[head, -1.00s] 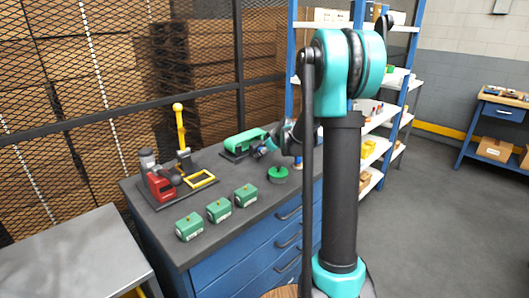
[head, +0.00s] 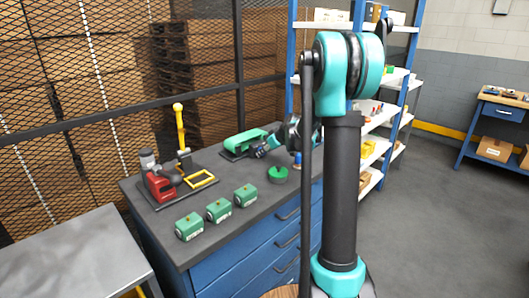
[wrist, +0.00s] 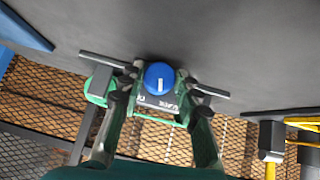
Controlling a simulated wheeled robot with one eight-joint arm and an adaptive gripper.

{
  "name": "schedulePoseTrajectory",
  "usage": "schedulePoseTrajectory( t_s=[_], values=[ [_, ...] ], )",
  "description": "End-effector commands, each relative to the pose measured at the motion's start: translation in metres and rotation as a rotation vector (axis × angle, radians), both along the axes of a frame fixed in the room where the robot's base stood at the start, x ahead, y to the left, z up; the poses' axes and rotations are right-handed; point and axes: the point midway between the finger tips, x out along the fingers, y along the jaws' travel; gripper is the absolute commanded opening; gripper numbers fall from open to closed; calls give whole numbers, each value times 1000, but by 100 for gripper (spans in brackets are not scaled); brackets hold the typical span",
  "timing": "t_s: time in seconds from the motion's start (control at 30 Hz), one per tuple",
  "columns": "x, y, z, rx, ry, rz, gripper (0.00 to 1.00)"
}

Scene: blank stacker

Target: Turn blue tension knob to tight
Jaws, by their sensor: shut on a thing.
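The blue knob (wrist: 159,76) shows as a round cap with a white pointer line in the wrist view. It sits on the end of the green machine (wrist: 99,84), above a pale label whose lettering I cannot fully read. The pointer line runs toward the label side, about upright in the picture. My gripper (wrist: 160,86) has a finger on each side of the knob and is shut on it. In the head view the green machine (head: 240,143) lies at the back of the bench, and my gripper (head: 266,149) is at its right end; the knob is hard to make out there.
The dark bench top (head: 160,222) carries several green blocks (head: 219,210) at the front and a red device (head: 160,184) with a yellow-handled lever (head: 179,125) at left. A round green-topped piece (head: 278,174) stands close to my gripper. Mesh fencing rises behind.

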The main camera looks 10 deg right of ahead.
Motion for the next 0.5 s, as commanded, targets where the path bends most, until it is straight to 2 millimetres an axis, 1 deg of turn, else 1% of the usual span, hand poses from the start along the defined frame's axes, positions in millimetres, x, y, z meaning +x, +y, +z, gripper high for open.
schedulePoseTrajectory(
  t_s=[0.03,0.2,0.3,0.5],
  values=[
    [1,-3,0,41,32,-2,3],
    [2,-4,0,158,116,-1,3],
    [2,-3,0,186,135,1,3],
    [1,-3,0,188,136,1,3]
  ],
)
